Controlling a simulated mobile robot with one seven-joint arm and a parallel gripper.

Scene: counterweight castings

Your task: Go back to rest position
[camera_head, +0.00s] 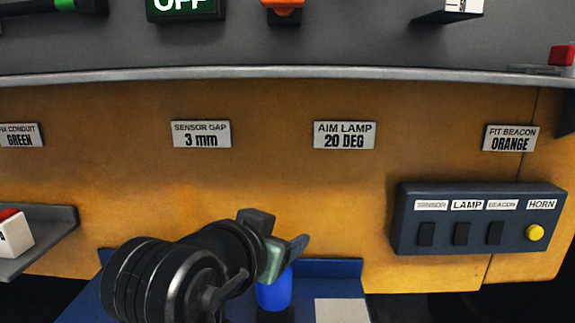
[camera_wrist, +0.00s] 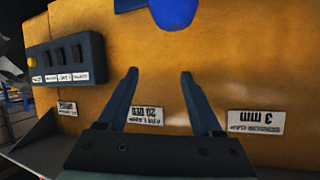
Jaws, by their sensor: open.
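My gripper (camera_head: 285,243) is at the lower middle of the head view, above a blue tray and in front of the yellow casting (camera_head: 270,180). In the wrist view my gripper (camera_wrist: 159,75) shows two dark fingers spread apart with nothing between them. A blue cylinder (camera_head: 274,292) shows just below the gripper in the head view, partly hidden by it. A rounded blue thing (camera_wrist: 174,12) is at the top edge of the wrist view. I cannot tell if it is the same cylinder.
A dark switch box (camera_head: 478,222) with a yellow button is on the casting at right. A grey ledge (camera_head: 300,73) runs above the labels. The blue tray (camera_head: 345,272) holds a pale square (camera_head: 341,311). A side shelf (camera_head: 45,243) at left bears a red-and-white block (camera_head: 14,233).

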